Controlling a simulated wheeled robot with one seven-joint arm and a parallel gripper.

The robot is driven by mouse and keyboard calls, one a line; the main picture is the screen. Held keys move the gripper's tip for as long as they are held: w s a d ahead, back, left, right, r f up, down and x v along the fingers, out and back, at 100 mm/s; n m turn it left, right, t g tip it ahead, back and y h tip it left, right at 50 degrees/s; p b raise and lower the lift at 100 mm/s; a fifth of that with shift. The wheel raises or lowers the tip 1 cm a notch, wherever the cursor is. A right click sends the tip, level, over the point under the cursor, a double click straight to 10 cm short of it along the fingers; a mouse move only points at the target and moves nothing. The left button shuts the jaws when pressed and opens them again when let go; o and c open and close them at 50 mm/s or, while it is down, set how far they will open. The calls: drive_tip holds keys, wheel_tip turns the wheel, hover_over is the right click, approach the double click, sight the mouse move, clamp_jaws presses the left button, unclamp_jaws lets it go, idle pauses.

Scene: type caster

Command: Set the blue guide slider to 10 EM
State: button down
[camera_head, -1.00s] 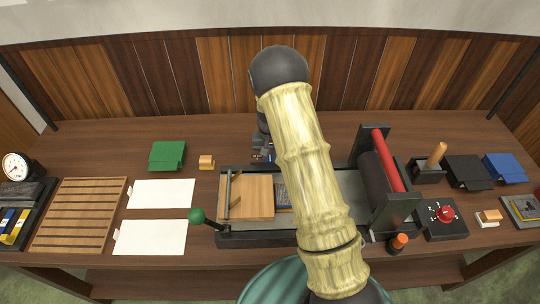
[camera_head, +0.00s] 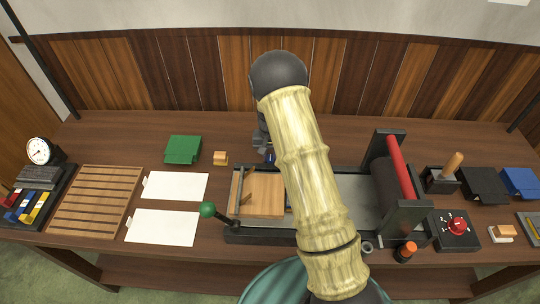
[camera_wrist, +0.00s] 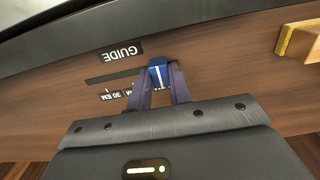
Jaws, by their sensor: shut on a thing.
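The blue guide slider (camera_wrist: 157,63) is between the fingertips of my gripper (camera_wrist: 159,75) in the wrist view. My gripper is shut on it. Left of the slider a dark slot (camera_wrist: 112,76) shows, below an upside-down GUIDE label (camera_wrist: 121,51). A 30 EM label (camera_wrist: 110,95) reads beside the slot. Another label is partly covered by the left finger, and no 10 EM label is readable. In the head view my gripper (camera_head: 264,147) is behind the press bed, and a bit of blue shows at it. My arm hides much of this area.
A small orange-tan block (camera_head: 220,158) and a green folded piece (camera_head: 183,150) are left of my gripper. The press (camera_head: 400,180) with its red roller is on the right. A wooden board (camera_head: 262,195) lies on its bed. White sheets (camera_head: 163,227) lie at the left.

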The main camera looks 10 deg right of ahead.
sight(269, 158)
drive_tip(key=shift+w+a, duration=0.1)
drive_tip(key=shift+a, duration=0.2)
drive_tip(key=c, duration=1.3)
unclamp_jaws()
drive_tip(key=shift+d, duration=0.1)
wheel_tip(269, 158, up, 18)
drive_tip(key=shift+f+b, duration=0.25)
drive_tip(key=shift+b, duration=0.6)
